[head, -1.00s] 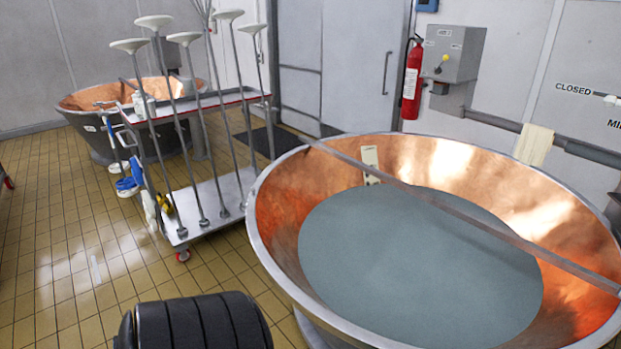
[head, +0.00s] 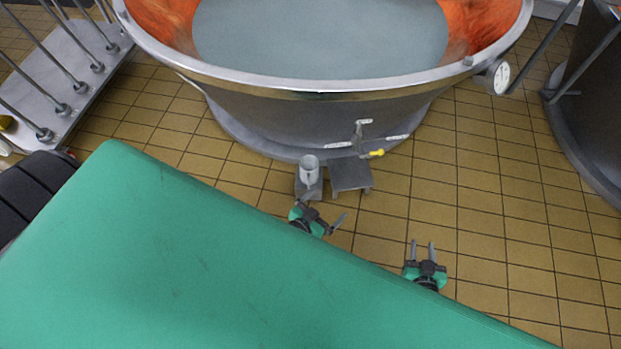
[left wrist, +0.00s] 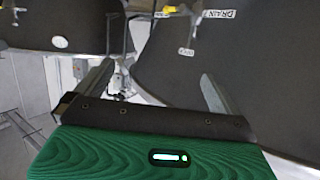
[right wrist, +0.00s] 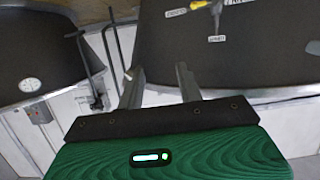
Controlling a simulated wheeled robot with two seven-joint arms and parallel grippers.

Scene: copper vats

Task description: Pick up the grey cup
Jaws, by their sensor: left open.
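A small grey cup-like cylinder (head: 309,168) stands upright on a low grey stand (head: 316,193) at the foot of the copper vat, in the head view. I take it to be the grey cup. My left gripper (head: 322,210) is just below it in the picture, beyond the edge of the green surface. Its fingers are spread wide with nothing between them, as the left wrist view (left wrist: 152,85) also shows. My right gripper (head: 422,246) is further right, its two fingers apart and empty; it also shows in the right wrist view (right wrist: 158,82). I cannot make out the cup in either wrist view.
The large vat (head: 320,100) stands ahead, with a yellow-handled drain valve (head: 375,153) and a dial (head: 498,77). A second grey stand (head: 350,175) is beside the cup's stand. Tiled floor (head: 500,230) is clear.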

